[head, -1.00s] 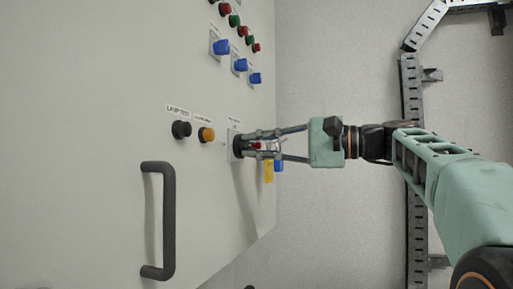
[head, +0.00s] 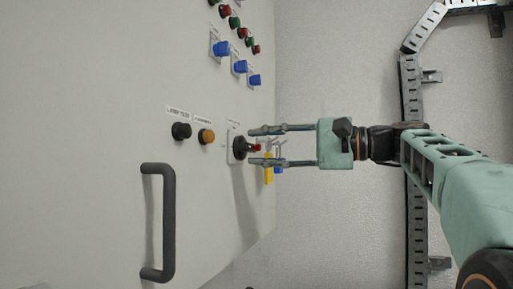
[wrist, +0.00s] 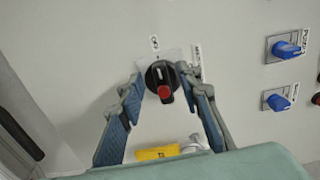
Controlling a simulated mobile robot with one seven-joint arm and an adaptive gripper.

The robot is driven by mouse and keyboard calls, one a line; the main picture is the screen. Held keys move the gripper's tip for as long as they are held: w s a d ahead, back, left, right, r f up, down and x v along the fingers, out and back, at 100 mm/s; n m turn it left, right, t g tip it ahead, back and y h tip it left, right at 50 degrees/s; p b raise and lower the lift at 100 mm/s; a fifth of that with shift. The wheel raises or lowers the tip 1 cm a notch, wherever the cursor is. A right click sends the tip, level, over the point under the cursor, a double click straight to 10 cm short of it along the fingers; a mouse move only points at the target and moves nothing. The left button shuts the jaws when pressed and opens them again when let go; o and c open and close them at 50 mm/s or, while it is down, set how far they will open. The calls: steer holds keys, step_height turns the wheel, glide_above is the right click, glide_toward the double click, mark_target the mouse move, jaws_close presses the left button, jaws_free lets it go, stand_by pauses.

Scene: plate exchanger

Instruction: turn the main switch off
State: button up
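The main switch is a black rotary knob (head: 240,147) with a red end, on a pale plate on the cabinet front. In the wrist view the knob (wrist: 156,75) has its red end pointing down in the picture. My gripper (head: 252,147) is open, its fingers spread above and below the switch in the head view. In the wrist view my gripper (wrist: 161,80) has one finger on each side of the knob, with gaps between. The label beside the knob is partly hidden by a finger.
A black button (head: 181,131), an amber button (head: 206,136) and a dark door handle (head: 168,220) are to the left. Blue selectors (head: 221,48) are above.

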steer(key=v, duration=1)
steer(key=shift+d, duration=0.25)
steer(key=shift+f, duration=0.15)
